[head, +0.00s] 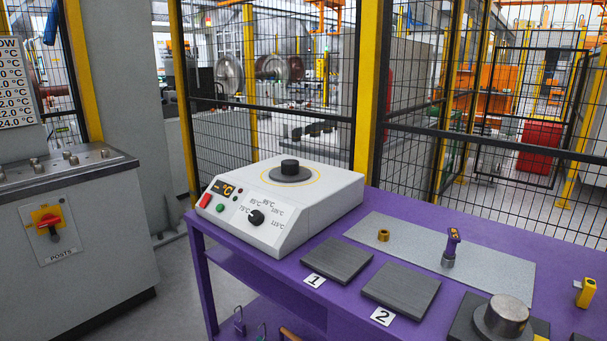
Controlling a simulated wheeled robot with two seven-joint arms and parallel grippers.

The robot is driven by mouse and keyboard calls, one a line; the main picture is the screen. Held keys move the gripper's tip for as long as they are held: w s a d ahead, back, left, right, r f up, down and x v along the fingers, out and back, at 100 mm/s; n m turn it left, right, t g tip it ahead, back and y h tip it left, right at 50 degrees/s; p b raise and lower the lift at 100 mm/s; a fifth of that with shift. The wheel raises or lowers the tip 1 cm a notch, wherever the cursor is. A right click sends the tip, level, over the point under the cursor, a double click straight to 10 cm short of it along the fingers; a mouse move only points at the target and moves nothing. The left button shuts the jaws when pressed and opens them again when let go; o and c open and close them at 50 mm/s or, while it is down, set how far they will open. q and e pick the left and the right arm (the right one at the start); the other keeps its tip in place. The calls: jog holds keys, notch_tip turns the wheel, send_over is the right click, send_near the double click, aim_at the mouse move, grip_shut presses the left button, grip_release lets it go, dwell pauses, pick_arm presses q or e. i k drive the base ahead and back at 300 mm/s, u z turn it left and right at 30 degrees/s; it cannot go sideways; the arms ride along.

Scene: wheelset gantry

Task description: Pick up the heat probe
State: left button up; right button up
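A small purple-handled tool (452,243) with a grey lower end stands upright on a grey mat (400,237) on the purple table. It looks like the heat probe, though no label is readable. A small yellow device (585,292) stands at the table's right side, apart from the mat. Neither of my grippers shows in the head view.
A white heater unit (310,205) with a dial stands at the table's left. Dark plates 1 (338,260) and 2 (400,292) lie in front of the mat. A brass ring (383,235) sits on the mat. A metal cylinder (506,316) stands front right. Mesh fencing rises behind.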

aim_at(454, 238)
jog(key=z, duration=0.4)
jog(key=k, duration=0.35)
jog(key=z, duration=0.45)
jog(key=i, duration=0.5)
